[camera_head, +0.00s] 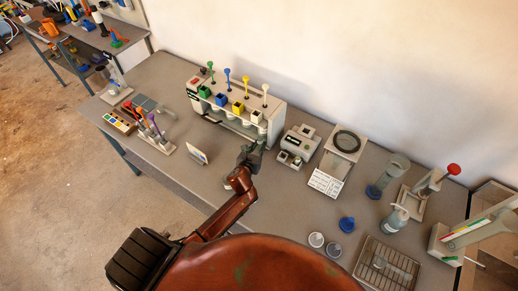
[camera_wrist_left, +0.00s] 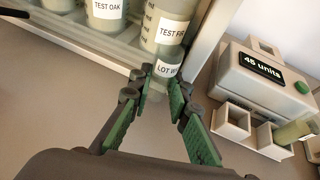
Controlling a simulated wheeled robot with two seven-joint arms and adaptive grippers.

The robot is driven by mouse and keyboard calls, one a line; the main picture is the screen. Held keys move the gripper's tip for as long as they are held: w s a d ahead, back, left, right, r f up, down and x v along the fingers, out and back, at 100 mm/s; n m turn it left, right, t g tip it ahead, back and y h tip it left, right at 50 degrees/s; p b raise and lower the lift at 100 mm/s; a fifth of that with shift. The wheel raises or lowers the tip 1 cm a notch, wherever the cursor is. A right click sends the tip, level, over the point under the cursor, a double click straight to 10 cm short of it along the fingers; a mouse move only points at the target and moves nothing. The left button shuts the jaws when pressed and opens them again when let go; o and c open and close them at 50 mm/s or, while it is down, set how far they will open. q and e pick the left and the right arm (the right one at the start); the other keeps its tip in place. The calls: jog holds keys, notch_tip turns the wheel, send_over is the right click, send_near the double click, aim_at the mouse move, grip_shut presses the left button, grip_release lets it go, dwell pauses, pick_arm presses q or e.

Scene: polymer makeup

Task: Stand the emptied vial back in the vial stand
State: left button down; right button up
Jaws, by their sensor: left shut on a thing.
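My left gripper (camera_head: 254,150) is just in front of the white dispenser rack's right end. In the left wrist view its green-padded fingers (camera_wrist_left: 162,85) are shut on a small pale vial (camera_wrist_left: 167,69) with a label starting "LOT W", partly hidden by the fingertips. A low white stand with square sockets, which looks like the vial stand (camera_wrist_left: 231,122), is to the right of the gripper; it also shows in the head view (camera_head: 289,160). A greenish vial (camera_wrist_left: 297,131) lies tilted at its right side. My right gripper is not in view.
The dispenser rack (camera_head: 239,105) holds cups labelled "TEST OAK" and "TEST FIR" behind the gripper. A "45 units" device (camera_wrist_left: 262,76) is just behind the stand. A small upright card (camera_head: 197,153) is to the left.

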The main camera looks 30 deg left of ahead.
pick_arm(q)
jog(key=shift+f, duration=0.9)
jog(key=c, duration=1.8)
grip_release()
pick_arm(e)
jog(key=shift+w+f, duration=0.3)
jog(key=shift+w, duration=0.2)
